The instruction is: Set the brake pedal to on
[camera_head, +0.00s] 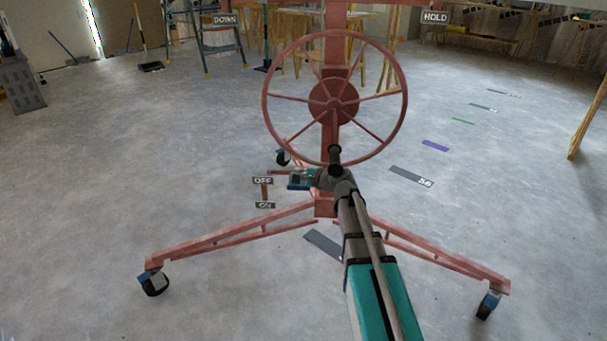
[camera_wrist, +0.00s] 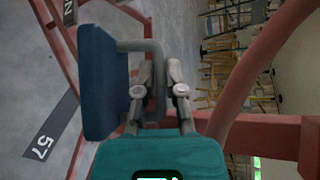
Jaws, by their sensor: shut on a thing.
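The brake pedal shows in the head view as a small blue pad (camera_head: 299,187) at the foot of the red lift's mast. It sits beside the OFF label (camera_head: 262,180), above the height of the ON label (camera_head: 265,205) in the picture. In the wrist view the blue pad (camera_wrist: 102,85) fills the left, with a grey bar handle (camera_wrist: 140,46) looping from it. My gripper (camera_wrist: 160,80) is shut on this handle, the bar passing between its two fingers. In the head view my gripper (camera_head: 314,178) is small and partly hidden by my own wrist.
A large red handwheel (camera_head: 334,98) stands just above my wrist. Red base legs with casters (camera_head: 154,283) spread left and right. DOWN (camera_head: 226,19) and HOLD (camera_head: 435,17) labels show at the top. Open floor lies left and right of the lift.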

